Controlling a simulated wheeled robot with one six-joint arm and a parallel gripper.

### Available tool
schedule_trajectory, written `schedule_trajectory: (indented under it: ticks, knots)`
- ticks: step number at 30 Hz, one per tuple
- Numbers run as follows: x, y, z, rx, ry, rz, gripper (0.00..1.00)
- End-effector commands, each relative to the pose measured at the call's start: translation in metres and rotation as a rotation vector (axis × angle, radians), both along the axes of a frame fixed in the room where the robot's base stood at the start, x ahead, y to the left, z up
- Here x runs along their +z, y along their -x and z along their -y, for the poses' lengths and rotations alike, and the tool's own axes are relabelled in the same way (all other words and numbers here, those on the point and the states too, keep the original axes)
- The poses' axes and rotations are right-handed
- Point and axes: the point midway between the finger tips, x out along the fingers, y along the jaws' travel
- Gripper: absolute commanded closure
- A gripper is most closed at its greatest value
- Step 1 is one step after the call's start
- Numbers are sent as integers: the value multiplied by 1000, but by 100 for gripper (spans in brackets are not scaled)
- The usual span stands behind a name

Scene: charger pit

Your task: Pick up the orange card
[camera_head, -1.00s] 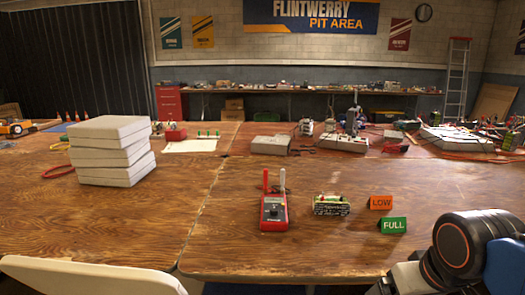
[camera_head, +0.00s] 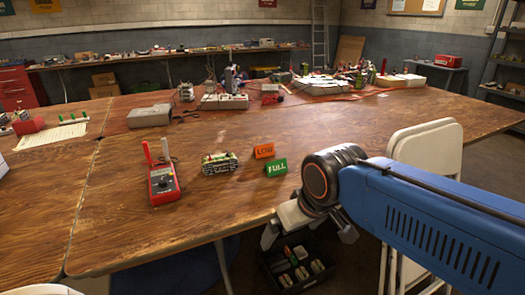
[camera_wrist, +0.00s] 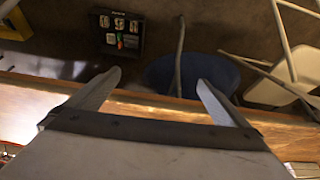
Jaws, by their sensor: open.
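The orange card (camera_head: 264,151), a small folded sign marked LOW, stands on the wooden table (camera_head: 140,222) near its front edge in the head view. A green card (camera_head: 277,168) marked FULL stands just in front of it, slightly to the right. My gripper (camera_head: 308,238) hangs at the table's front edge, to the right of and nearer than both cards. In the wrist view my gripper (camera_wrist: 158,88) has its two fingers spread apart with nothing between them. The wrist view shows the table edge and floor below; the orange card is not visible there.
A red meter (camera_head: 163,184) and a battery pack (camera_head: 220,163) stand left of the cards. A black bin (camera_head: 297,265) sits on the floor below the gripper. Folding chairs (camera_head: 427,150) stand at the right. The table behind the cards is partly clear.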

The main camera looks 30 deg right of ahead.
Motion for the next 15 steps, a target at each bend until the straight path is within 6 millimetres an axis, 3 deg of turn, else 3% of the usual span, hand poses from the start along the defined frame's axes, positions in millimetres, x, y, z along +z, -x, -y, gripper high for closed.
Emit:
schedule_trajectory:
  ticks: [10,11,15]
  knots:
    - [0,0,0,0,0,0,0]
    - [0,0,0,0,0,0,2]
    - [6,-6,1,-25,-10,-1,36]
